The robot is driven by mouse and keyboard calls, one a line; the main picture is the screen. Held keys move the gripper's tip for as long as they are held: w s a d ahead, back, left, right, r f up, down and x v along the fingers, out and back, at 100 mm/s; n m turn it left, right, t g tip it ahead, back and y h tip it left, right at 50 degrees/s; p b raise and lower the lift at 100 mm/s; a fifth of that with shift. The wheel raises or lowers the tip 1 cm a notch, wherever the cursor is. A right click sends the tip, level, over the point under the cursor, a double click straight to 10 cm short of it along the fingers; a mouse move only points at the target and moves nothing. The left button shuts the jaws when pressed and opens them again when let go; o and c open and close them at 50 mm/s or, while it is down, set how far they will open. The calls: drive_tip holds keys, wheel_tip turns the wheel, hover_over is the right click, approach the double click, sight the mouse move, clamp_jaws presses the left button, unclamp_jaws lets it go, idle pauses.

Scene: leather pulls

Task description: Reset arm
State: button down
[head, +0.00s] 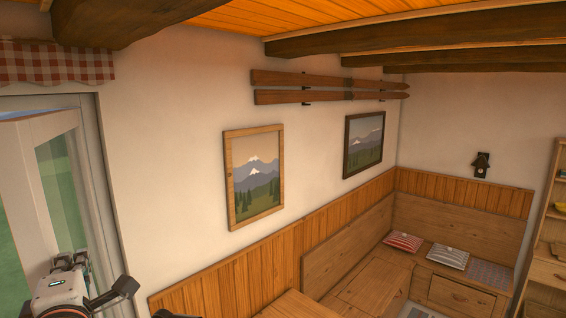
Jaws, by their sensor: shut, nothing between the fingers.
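My gripper (70,264) shows at the lower left corner, in front of the window.
The open window (36,205) stands behind my gripper. Two pictures (254,176) (364,143) and a pair of skis (330,87) hang on the wall. A wooden corner bench (375,281) with cushions (403,242) lies at the lower right, beside a shelf (545,262).

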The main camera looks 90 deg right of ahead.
drive_tip(key=shift+r, duration=0.3)
drive_tip(key=w+a+f+m+y+b, duration=0.1)
drive_tip(key=w+a+f+y+b, duration=0.15)
drive_tip(key=f+b, duration=0.55)
drive_tip(key=w+a+f+m+y+b, duration=0.15)
drive_tip(key=a+f+b, duration=0.3)
drive_tip(key=f, duration=0.75)
drive_tip(key=w+a+f+m+y+b, duration=0.2)
drive_tip(key=a+f+y+b, duration=0.1)
drive_tip(key=f+b, duration=0.55)
drive_tip(key=w+a+f+g+y+b, duration=0.1)
drive_tip(key=a+f+y+b, duration=0.3)
drive_tip(key=a+f+b, duration=0.3)
drive_tip(key=a+f+m+y+b, duration=0.1)
drive_tip(key=a+f+y+b, duration=0.3)
drive_tip(key=a+f+b, duration=0.3)
drive_tip(key=a+f, duration=0.5)
drive_tip(key=f, duration=0.5)
drive_tip(key=shift+w+a+f+g+y+b, duration=0.15)
drive_tip(key=shift+w+f+g+y+b, duration=0.2)
drive_tip(key=shift+f+g+y+b, duration=0.05)
